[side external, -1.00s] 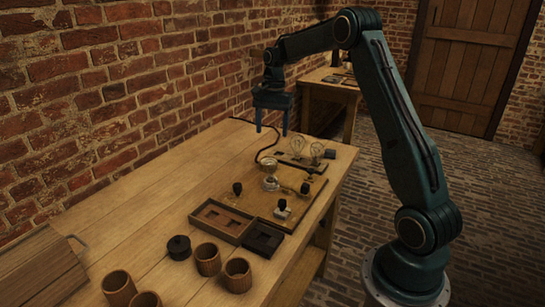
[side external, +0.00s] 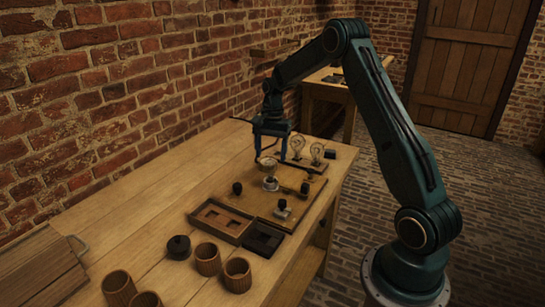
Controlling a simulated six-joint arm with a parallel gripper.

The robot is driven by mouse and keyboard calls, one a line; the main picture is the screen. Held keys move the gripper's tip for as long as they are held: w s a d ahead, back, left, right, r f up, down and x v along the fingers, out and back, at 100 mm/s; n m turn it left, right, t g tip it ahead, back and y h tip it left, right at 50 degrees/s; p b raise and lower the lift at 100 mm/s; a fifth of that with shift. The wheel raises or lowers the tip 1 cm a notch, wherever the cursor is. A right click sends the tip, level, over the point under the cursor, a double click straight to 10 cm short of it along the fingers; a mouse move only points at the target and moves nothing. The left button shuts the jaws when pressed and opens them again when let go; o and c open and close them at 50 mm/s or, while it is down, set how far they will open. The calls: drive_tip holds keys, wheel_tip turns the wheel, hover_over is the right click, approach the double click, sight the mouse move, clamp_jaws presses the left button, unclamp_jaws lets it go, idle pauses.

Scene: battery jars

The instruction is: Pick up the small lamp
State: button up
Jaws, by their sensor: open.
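A small glass-topped lamp (side external: 269,167) stands upright on a round pale base on the wooden board (side external: 250,198). Two clear bulbs, one on the left (side external: 297,146) and one on the right (side external: 317,153), stand on a strip behind it; I cannot tell which of these the task means. I cannot tell whether the fingers are level with the lamp in depth.
Dark knobs stand left (side external: 237,188) and right (side external: 304,189) of the lamp.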

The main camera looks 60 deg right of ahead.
hover_over(270, 178)
drive_tip(key=shift+w+d+f, duration=0.1)
drive_tip(key=shift+d+f, duration=0.15)
drive_tip(key=shift+f, duration=0.95)
drive_tip(key=shift+w+d+f, duration=0.1)
drive_tip(key=shift+d+f, duration=0.1)
drive_tip(key=shift+f, duration=0.95)
drive_tip(key=shift+c, duration=0.3)
drive_tip(key=c, duration=1.1)
